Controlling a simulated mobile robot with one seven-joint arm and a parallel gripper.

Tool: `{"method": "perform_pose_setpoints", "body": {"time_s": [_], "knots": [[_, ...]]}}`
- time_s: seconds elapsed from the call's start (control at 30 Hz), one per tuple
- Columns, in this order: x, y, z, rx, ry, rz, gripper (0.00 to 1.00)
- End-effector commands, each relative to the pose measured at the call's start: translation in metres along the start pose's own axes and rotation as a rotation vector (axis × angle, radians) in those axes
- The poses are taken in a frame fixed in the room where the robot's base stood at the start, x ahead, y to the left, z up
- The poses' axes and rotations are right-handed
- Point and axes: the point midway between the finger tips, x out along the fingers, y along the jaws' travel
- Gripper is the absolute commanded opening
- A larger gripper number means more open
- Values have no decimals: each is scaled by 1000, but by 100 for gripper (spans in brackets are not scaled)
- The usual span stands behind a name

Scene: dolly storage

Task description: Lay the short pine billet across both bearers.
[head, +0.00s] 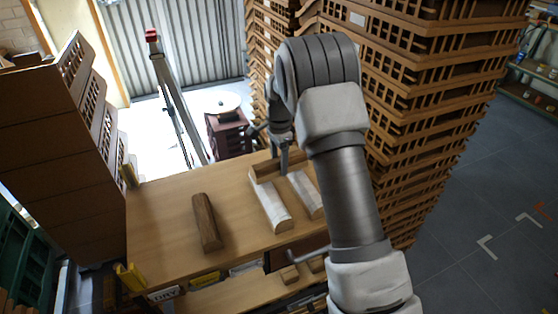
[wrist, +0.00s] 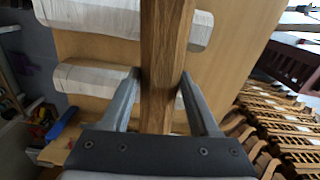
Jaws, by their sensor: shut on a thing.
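Two white-topped bearers lie side by side on the wooden tabletop, the left one (head: 270,205) and the right one (head: 306,194). They also show in the wrist view, one farther up (wrist: 95,14) and one lower (wrist: 90,78). My gripper (head: 283,164) is shut on the pine billet (head: 264,170), one finger on each side. In the wrist view the billet (wrist: 165,45) runs crosswise over both bearers, near their far ends in the head view. I cannot tell whether it touches them. My arm hides part of its right side.
A darker brown billet (head: 206,222) lies on the tabletop (head: 160,215) to the left. Yellow brackets (head: 130,275) mark the table's left corners. Tall crate stacks stand at right (head: 430,90) and left (head: 45,120).

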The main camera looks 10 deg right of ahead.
Motion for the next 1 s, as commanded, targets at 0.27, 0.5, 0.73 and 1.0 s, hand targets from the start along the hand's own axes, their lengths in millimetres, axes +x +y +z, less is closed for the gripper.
{"method": "perform_pose_setpoints", "body": {"time_s": [0.27,0.5,0.73,1.0], "knots": [[0,0,0,0,0,-1,0],[5,0,0,0,0,0,0],[10,0,0,0,0,0,0],[10,0,0,0,0,0,97]]}}
